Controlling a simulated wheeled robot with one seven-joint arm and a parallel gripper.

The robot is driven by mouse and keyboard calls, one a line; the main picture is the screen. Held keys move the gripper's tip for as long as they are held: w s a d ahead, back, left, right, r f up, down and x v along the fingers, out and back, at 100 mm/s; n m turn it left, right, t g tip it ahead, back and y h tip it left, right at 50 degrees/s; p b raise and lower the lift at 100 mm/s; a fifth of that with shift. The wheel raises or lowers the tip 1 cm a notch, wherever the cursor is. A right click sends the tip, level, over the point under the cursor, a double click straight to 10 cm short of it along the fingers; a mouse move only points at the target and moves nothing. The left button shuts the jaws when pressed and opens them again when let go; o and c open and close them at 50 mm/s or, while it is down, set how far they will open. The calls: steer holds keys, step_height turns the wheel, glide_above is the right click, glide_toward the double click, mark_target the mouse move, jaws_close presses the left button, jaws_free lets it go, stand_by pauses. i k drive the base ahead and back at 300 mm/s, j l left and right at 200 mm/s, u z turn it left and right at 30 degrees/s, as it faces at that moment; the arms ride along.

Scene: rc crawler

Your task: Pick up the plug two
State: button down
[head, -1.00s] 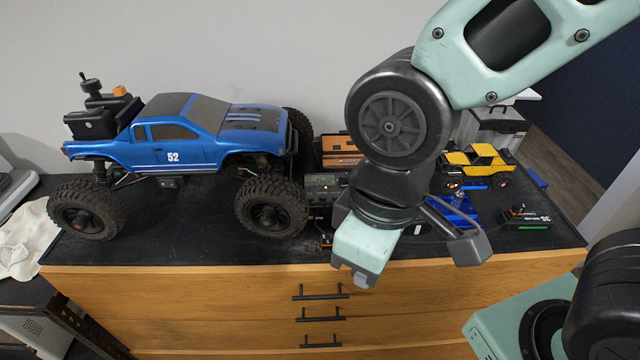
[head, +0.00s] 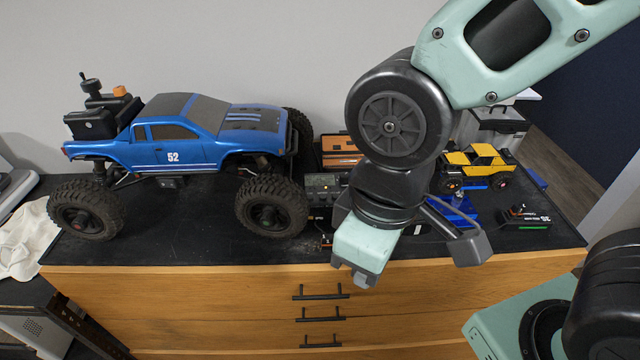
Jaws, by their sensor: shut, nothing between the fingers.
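My gripper (head: 361,280) hangs in front of the dresser's front edge, pointing down, with its fingertips together and nothing held. I cannot make out a plug for certain. A small dark piece with an orange mark (head: 326,241) lies at the dresser top's front edge, just left of my gripper; it is too small to name. A black battery-like block with an orange part (head: 525,217) lies on the right of the top. My arm hides part of the middle of the dresser top.
A big blue crawler truck (head: 180,140) fills the left of the dresser top (head: 190,245). A dark charger-like box (head: 325,187) and an orange case (head: 340,150) stand right of it. A small yellow crawler (head: 477,165) stands behind a blue stand (head: 458,208) at the right.

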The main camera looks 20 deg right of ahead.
mark_target(513, 211)
steer(key=z, duration=1.35)
